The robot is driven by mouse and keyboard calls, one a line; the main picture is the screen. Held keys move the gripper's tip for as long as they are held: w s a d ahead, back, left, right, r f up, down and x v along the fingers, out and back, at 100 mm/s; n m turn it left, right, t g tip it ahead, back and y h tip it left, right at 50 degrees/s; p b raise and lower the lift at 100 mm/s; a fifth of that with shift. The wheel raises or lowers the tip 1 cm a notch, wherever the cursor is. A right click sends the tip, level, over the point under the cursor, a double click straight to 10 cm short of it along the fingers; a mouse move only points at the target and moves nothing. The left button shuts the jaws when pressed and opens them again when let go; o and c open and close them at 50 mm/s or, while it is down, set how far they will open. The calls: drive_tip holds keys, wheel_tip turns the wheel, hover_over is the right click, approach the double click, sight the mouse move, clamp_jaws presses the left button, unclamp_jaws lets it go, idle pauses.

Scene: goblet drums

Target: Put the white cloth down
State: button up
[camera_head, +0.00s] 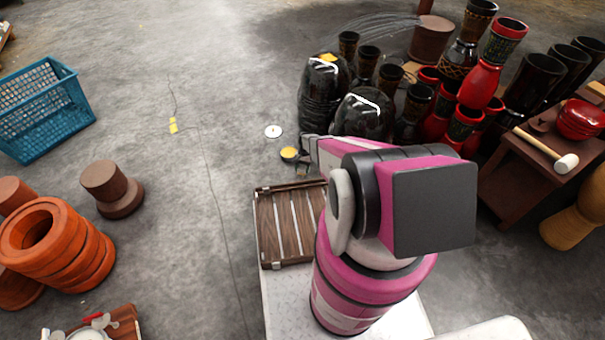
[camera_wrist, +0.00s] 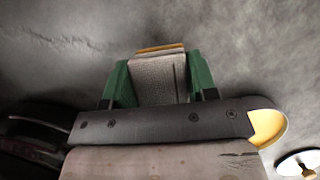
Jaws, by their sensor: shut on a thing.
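My gripper (camera_wrist: 157,62) shows in the wrist view with its two green fingers closed on a pale grey, textured piece, the white cloth (camera_wrist: 158,82). The cloth fills the space between the fingers, and a tan edge shows at its far end. It is held over grey floor; its height above the floor cannot be told. In the head view my pink and grey arm covers most of the gripper area, and I cannot make out the cloth there.
A small yellow-topped dish (camera_head: 289,153) and a white disc (camera_head: 273,131) lie on the floor near my arm. A slatted wooden tray (camera_head: 284,222) lies closer. Black and red drums (camera_head: 362,122) crowd the right. Bare floor lies left, towards a blue crate (camera_head: 45,108).

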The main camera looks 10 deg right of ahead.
drive_tip(key=shift+f, duration=1.65)
drive_tip(key=o, duration=0.8)
drive_tip(key=shift+f, duration=0.15)
drive_tip(key=v, duration=1.2)
wheel_tip(320, 180, up, 26)
drive_tip(key=n+t+h, duration=0.1)
drive_tip(key=n+t, duration=0.1)
drive_tip(key=n, duration=0.1)
hover_over(303, 173)
drive_tip(key=s, duration=0.5)
drive_tip(key=s+r, duration=0.4)
drive_tip(key=r, duration=0.1)
drive_tip(key=s+r+n+t, duration=0.1)
drive_tip(key=s+r, duration=0.4)
drive_tip(key=r, duration=0.1)
drive_tip(key=s+r+n+t+h, duration=0.1)
drive_tip(key=s+r, duration=0.3)
drive_tip(key=r, duration=0.2)
drive_tip(key=shift+s+d+r, duration=0.15)
drive_tip(key=shift+s+r, duration=0.05)
drive_tip(key=shift+r, duration=0.05)
